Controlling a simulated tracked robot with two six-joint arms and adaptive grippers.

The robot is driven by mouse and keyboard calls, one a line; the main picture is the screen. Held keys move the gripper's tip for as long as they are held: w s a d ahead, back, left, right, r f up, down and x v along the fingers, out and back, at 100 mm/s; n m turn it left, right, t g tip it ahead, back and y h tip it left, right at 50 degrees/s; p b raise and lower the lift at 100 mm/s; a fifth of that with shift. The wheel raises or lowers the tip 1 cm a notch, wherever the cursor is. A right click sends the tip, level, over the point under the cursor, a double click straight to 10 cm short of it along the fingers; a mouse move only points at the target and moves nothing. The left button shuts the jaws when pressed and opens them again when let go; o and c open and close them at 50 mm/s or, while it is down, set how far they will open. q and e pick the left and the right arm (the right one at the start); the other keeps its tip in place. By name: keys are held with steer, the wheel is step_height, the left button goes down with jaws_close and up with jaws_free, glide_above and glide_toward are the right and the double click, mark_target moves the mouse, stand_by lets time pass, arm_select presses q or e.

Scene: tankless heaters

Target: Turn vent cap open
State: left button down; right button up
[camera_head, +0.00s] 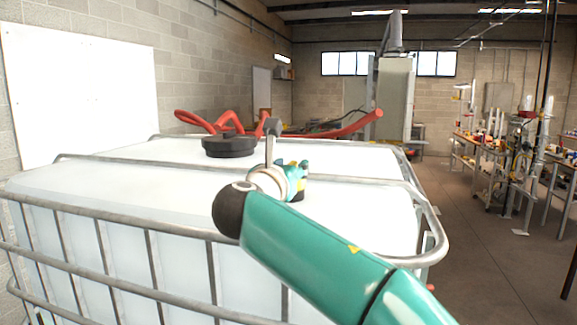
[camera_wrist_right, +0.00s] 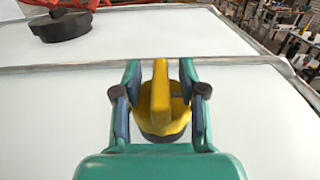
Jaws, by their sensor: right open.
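The vent cap (camera_wrist_right: 160,90) is yellow, with a raised upright grip bar on a round base, on the white tank top in the right wrist view. My right gripper (camera_wrist_right: 160,72) is open, with one dark-padded finger on each side of the cap. I cannot tell whether either finger touches it. In the head view my right gripper (camera_head: 296,176) is over the tank top, and the cap is mostly hidden behind it. My left gripper is not in view.
The white tank (camera_head: 130,190) has a grey metal tube frame (camera_head: 120,222) around it. A large black lid (camera_head: 229,147) sits on its top, left of my right gripper. A red hose (camera_head: 345,127) lies behind. Cluttered workbenches (camera_head: 480,137) stand at the right, beyond open floor.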

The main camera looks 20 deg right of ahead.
steer(key=shift+c, duration=0.4)
jaws_close()
